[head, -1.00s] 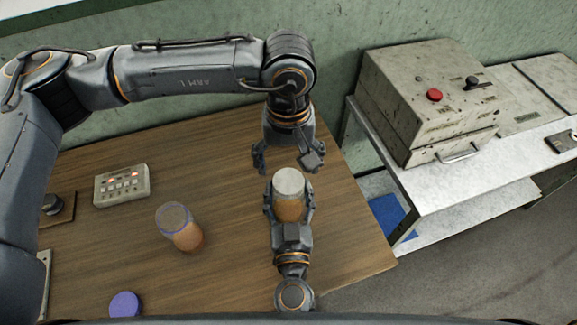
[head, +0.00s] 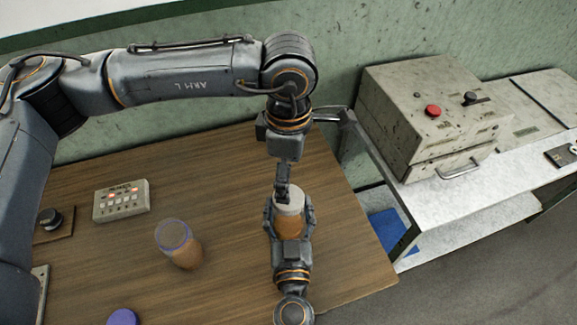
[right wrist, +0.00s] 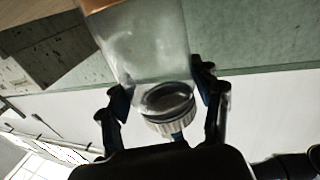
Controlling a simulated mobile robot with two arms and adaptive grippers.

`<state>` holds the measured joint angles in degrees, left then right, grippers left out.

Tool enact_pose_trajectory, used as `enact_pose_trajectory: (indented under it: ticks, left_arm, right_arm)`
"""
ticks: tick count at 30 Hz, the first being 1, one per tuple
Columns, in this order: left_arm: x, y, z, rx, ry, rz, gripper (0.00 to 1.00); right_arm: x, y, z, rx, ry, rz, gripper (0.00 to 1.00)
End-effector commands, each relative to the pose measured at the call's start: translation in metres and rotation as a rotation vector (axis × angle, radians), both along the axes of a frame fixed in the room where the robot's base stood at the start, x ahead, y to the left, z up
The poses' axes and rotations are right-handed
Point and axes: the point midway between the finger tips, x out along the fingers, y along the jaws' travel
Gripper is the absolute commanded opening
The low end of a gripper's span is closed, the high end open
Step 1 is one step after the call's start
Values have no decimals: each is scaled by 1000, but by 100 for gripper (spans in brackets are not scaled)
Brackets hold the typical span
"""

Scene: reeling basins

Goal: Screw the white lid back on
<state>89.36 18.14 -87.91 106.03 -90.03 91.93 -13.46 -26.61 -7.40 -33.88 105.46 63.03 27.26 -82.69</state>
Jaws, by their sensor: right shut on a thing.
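A jar with amber contents (head: 288,224) stands upright near the right part of the wooden table, with the white lid (head: 293,199) on its top. My right gripper (head: 290,222) comes from the front and is shut around the jar's sides. In the right wrist view the clear jar (right wrist: 145,45) appears upside down between the fingers, with the ridged white lid (right wrist: 175,122) at its mouth. How tightly the lid sits cannot be seen. My left gripper (head: 283,190) points down at the lid, its fingers lined up one behind the other, hiding their gap.
A second amber jar (head: 184,256) with a purple rim stands to the left. A purple lid (head: 123,318) lies near the front edge. A button box (head: 121,201) and a knob (head: 50,219) are at the left. A metal bench (head: 440,205) with a grey machine (head: 430,115) is at the right.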

Motion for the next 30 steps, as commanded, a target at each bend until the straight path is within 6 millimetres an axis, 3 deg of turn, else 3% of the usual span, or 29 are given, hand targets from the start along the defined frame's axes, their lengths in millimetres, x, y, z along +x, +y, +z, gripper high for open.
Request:
enact_pose_trajectory:
  ticks: [6, 11, 24, 30]
  left_arm:
    - [0, 0, 7, 1, -1, 341, 78]
    - [0, 0, 9, 1, 0, 475, 78]
    - [-1, 0, 9, 0, 1, 513, 78]
    - [-1, 0, -9, 3, 3, 513, 78]
  right_arm:
    - [0, 0, 0, 0, 0, 0, 0]
    - [0, 0, 0, 0, 0, 0, 0]
    - [0, 0, 0, 0, 0, 0, 0]
    - [0, 0, 0, 0, 0, 0, 0]
